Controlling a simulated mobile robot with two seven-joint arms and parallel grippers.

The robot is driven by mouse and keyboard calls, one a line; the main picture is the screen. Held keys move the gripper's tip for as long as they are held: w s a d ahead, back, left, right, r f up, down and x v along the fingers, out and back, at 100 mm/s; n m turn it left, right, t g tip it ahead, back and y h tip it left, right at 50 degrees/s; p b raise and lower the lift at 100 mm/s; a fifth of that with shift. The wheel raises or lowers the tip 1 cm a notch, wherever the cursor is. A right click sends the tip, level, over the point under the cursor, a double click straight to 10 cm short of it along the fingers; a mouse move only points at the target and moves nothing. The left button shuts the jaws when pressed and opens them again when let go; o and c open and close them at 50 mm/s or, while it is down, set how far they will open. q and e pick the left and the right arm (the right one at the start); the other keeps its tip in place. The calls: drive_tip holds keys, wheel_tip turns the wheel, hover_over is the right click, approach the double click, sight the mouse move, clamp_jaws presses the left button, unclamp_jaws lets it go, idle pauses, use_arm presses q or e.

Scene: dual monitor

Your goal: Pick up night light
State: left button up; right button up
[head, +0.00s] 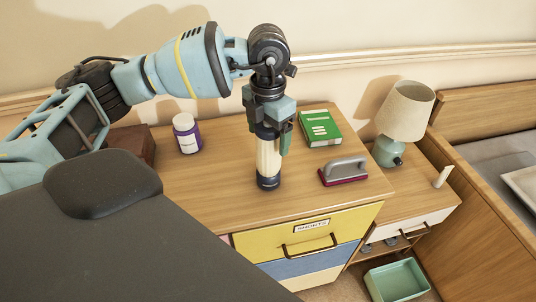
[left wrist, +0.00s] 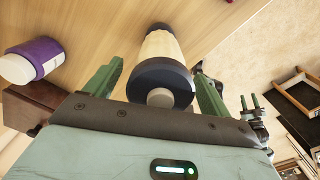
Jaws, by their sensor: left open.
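The night light (head: 268,160) is a cream cylinder with a dark base and a dark top cap. It stands upright on the wooden dresser top. In the left wrist view the night light (left wrist: 160,50) shows its dark cap and pale knob close up. My left gripper (head: 271,143) points down over it from above. Its green fingers are open, one on either side of the night light's upper part, with a gap visible in the wrist view. My right gripper seems to show small at the right of the wrist view (left wrist: 249,101), too small to tell its opening.
A purple-and-white bottle (head: 187,133) and a brown box (head: 134,145) are to the left. A green book (head: 320,128) and a grey-and-red handled tool (head: 343,172) are to the right. A lamp (head: 405,112) stands on the lower side table. Bare dresser top surrounds the night light.

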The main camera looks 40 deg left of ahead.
use_arm(q)
drive_tip(key=shift+f, duration=0.95)
use_arm(e)
drive_tip(key=shift+w, duration=0.3)
use_arm(q)
drive_tip(key=c, duration=1.6)
use_arm(e)
drive_tip(key=shift+s, duration=0.3)
drive_tip(key=shift+s, duration=0.1)
use_arm(q)
drive_tip(key=shift+r, duration=0.2)
